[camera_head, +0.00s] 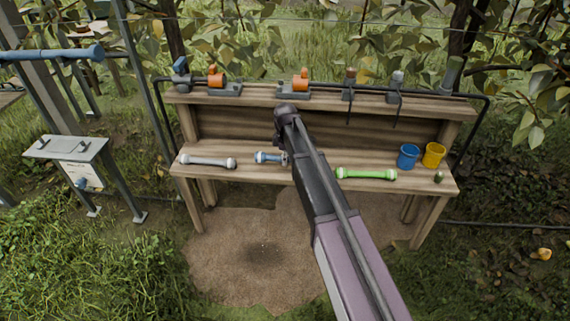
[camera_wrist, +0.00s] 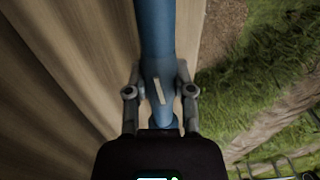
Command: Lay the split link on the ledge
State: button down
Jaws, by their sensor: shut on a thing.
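The blue link, which bears a short pale slit-like mark on its side, is the likely split link. In the wrist view the blue link (camera_wrist: 158,40) runs away from me between the two fingers of my gripper (camera_wrist: 160,90), which is shut on it. In the head view one end of the blue link (camera_head: 268,157) shows left of my arm, at the wooden ledge (camera_head: 246,172); my arm hides the rest and my fingertips. I cannot tell whether it touches the ledge or hangs just above it.
A grey link (camera_head: 208,161) lies left on the ledge and a green link (camera_head: 365,174) lies right. A blue cup (camera_head: 408,157) and a yellow cup (camera_head: 434,155) stand at the right end.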

aim_at(285, 168)
jog(key=shift+w, duration=0.4)
jog(key=shift+w+f+b, duration=0.25)
jog(key=shift+f+b, duration=0.4)
jog(key=shift+b, duration=0.05)
jog(key=shift+f+b, duration=1.15)
jog(key=shift+f, duration=0.05)
jog(key=shift+f, duration=0.15)
jog(key=shift+c, duration=2.4)
grip_release()
jog(key=shift+r, duration=0.2)
notch_tip(285, 168, up, 12)
jog(key=p, duration=1.2)
